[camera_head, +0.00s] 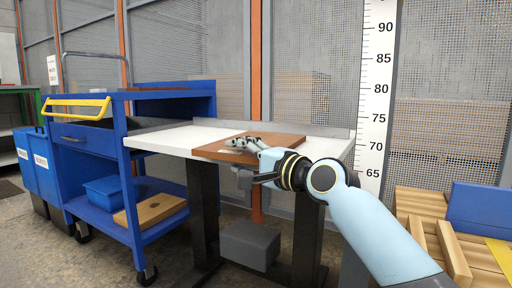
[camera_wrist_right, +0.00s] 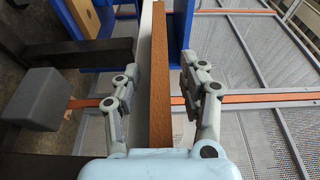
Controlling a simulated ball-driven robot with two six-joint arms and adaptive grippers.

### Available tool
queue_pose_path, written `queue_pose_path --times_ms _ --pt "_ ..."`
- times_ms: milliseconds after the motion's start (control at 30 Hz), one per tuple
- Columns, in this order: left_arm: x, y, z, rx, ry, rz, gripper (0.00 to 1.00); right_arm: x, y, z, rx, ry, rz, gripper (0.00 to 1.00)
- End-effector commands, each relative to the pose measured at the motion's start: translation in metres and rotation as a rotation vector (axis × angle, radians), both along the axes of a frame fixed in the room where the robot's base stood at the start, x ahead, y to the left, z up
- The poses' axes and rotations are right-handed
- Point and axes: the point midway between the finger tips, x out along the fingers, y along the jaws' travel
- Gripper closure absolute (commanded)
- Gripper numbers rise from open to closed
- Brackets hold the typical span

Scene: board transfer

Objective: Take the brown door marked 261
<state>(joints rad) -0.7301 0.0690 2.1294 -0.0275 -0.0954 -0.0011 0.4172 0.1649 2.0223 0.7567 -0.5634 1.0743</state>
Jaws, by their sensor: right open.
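A flat brown board (camera_head: 285,139), which looks like the door, lies on a white-topped table (camera_head: 165,139). A small pale label shows near its left corner, too small to read. My right gripper (camera_head: 246,158) is at the board's front edge, with its fingers apart and partly over the board. In the right wrist view the board's brown edge (camera_wrist_right: 161,105) runs between the two open fingers of my right gripper (camera_wrist_right: 158,78). The fingers look apart from it on both sides. My left gripper is not in view.
A blue cart (camera_head: 125,165) stands left of the table, with a blue bin (camera_head: 104,190) and a wooden block (camera_head: 150,210) on its lower shelf. A height scale (camera_head: 376,100) stands behind. Wooden slats (camera_head: 455,250) lie at the right. A grey box (camera_head: 250,243) is under the table.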

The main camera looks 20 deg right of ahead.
Motion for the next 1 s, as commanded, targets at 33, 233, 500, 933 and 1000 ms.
queue_pose_path --times_ms 33,233,500,933,1000 --pt "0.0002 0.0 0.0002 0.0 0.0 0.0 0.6 -0.0001 0.0 0.0002 0.0 0.0 0.0 0.58" --pt "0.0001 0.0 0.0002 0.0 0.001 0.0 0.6 -0.0003 -0.0001 0.0001 0.0 0.0 0.0 0.83" --pt "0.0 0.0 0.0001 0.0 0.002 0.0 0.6 -0.0004 -0.0001 -0.0002 0.0 0.0 0.0 1.0" --pt "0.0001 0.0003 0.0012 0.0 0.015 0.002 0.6 -0.0002 -0.0002 0.0052 -0.001 -0.005 0.0 1.0" --pt "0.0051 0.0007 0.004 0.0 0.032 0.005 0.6 -0.0002 -0.0002 0.0084 -0.001 -0.006 0.0 1.0"
